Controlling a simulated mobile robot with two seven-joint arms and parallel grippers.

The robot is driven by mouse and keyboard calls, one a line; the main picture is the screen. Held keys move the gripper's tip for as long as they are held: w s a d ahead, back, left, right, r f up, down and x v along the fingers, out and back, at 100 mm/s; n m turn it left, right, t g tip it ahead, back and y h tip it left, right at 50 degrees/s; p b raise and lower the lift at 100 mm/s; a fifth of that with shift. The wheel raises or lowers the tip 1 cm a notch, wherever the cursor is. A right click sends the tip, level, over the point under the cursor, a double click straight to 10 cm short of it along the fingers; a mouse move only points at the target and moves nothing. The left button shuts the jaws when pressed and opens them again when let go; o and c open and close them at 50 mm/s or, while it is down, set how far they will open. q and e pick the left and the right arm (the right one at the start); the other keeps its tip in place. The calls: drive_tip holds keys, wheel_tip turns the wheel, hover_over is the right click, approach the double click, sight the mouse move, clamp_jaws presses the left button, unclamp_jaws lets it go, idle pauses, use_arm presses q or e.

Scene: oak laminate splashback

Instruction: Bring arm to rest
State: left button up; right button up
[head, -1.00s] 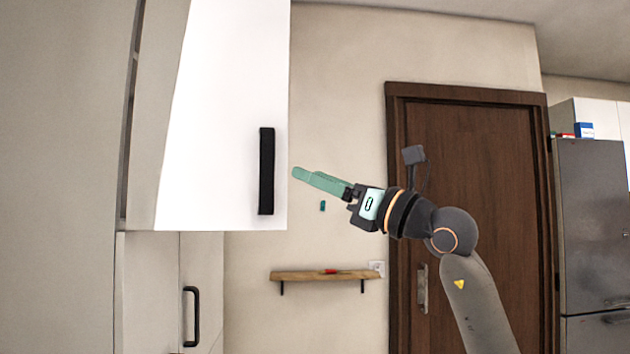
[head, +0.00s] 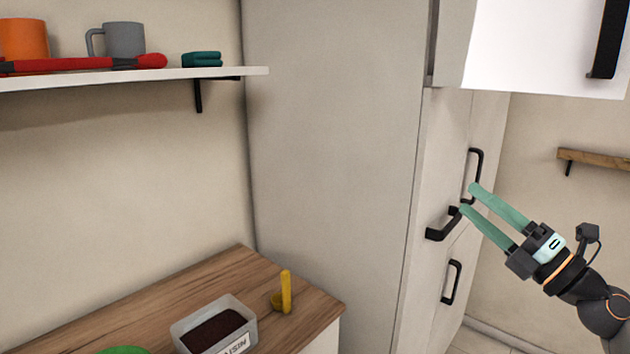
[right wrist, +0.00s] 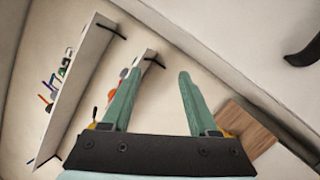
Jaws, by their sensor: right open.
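My right gripper (head: 467,199) is at the right of the head view, its two green fingers spread apart with nothing between them. It appears in front of the tall cabinet's black handles; I cannot tell the gap to them. In the right wrist view the fingers (right wrist: 158,95) are also apart and empty. My right arm (head: 590,300) comes in from the lower right. My left gripper shows in neither view.
An open white cabinet door (head: 540,50) hangs at the upper right. A wooden counter (head: 215,282) holds a clear container (head: 245,318) and a yellow object (head: 286,292). A white shelf (head: 225,72) carries an orange mug (head: 24,40), a grey mug (head: 122,40) and other items.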

drive_tip(key=s+a+f+m+g+h+p, duration=0.1)
drive_tip(key=s+f+m+h, duration=0.15)
drive_tip(key=f+m, duration=0.6)
drive_tip(key=s+a+f+m+h+p, duration=0.15)
drive_tip(key=f+m+h, duration=0.3)
drive_tip(key=f, duration=0.75)
drive_tip(key=s+a+f+m+g+h, duration=0.1)
drive_tip(key=s+f+m+h, duration=0.15)
drive_tip(key=f+m, duration=0.6)
drive_tip(key=s+a+f+m+g, duration=0.3)
drive_tip(key=s+a+f, duration=0.1)
drive_tip(key=s+f, duration=0.5)
drive_tip(key=s+a+f+m+g+p, duration=0.1)
drive_tip(key=s+a+f+m+g, duration=0.2)
drive_tip(key=s+f, duration=0.7)
drive_tip(key=shift+s+a+g+h+p, duration=0.25)
drive_tip(key=shift+a+g+h+p, duration=0.1)
drive_tip(key=shift+a+g, duration=0.55)
